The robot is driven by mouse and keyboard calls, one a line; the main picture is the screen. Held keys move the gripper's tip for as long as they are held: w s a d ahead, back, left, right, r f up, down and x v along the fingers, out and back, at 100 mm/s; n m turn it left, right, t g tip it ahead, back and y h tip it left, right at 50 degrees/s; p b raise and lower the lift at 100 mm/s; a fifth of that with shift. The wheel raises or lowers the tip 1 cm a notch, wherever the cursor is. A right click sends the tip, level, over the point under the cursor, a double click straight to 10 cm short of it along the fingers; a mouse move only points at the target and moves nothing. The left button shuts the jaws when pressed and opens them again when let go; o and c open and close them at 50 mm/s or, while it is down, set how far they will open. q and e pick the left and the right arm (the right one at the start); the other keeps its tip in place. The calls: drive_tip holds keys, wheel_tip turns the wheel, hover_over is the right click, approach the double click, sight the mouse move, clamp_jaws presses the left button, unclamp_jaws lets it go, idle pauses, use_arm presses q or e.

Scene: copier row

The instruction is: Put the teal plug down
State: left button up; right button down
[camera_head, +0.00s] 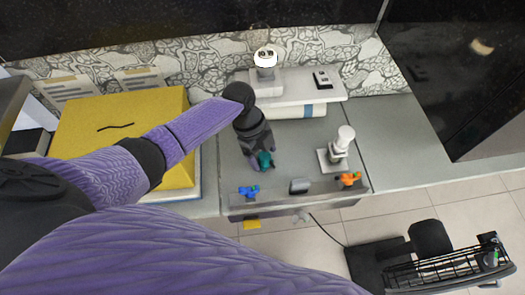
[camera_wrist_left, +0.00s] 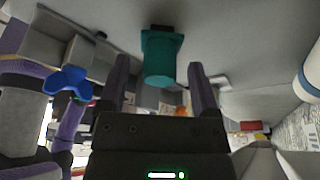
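The teal plug (camera_head: 264,159) is at the grey counter panel (camera_head: 305,150), right at my left gripper's fingertips. In the left wrist view the teal plug (camera_wrist_left: 162,58) shows between and slightly beyond the fingers. My left gripper (camera_head: 262,163) points down at the panel; in the left wrist view its two fingers (camera_wrist_left: 161,75) stand apart, with a visible gap on each side of the plug. The gripper looks open and not closed on it. The plug's far end seems to meet the grey surface, but exact contact is hard to tell. My right gripper is not in view.
A blue knob (camera_head: 249,191), a grey block (camera_head: 300,186) and an orange knob (camera_head: 348,179) line the panel's front edge. A white fixture (camera_head: 341,142) stands at right, a white shelf (camera_head: 305,88) behind. A yellow box (camera_head: 95,125) is left. The panel's middle is clear.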

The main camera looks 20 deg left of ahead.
use_arm(q)
drive_tip(key=shift+r, duration=0.15)
drive_tip(key=p+v, duration=0.3)
drive_tip(key=v, duration=0.9)
drive_tip(key=shift+a, duration=0.1)
